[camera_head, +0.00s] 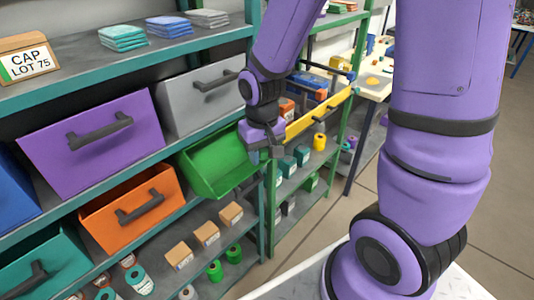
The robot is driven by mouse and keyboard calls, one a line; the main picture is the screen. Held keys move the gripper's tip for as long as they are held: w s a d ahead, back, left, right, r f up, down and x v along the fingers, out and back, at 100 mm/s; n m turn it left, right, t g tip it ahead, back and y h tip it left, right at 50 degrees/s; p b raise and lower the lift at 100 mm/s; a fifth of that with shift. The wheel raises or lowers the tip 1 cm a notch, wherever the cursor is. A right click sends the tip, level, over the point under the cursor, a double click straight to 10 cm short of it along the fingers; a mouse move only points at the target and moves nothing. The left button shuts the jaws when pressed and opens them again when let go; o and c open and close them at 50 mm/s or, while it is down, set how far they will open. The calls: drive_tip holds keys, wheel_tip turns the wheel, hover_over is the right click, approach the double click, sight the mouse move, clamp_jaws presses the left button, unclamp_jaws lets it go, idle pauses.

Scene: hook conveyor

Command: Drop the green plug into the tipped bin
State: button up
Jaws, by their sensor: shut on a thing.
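The green bin (214,160) is on the middle shelf of the left rack. It is tipped forward, so its open inside faces out and looks empty where I can see it. My gripper (266,153) is at the right upper end of this bin, pointing down, with its dark fingers close together. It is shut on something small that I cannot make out. I cannot tell whether the fingers touch the bin's rim. I cannot pick out the green plug for certain.
A green rack post is right beside my gripper.

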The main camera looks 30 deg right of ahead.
drive_tip(key=w+a+f, duration=0.2)
drive_tip(key=w, duration=0.5)
drive_tip(key=shift+a, duration=0.15)
drive_tip(key=shift+f, duration=0.1)
drive_tip(key=o, duration=1)
drive_tip(key=shift+r, duration=5.4)
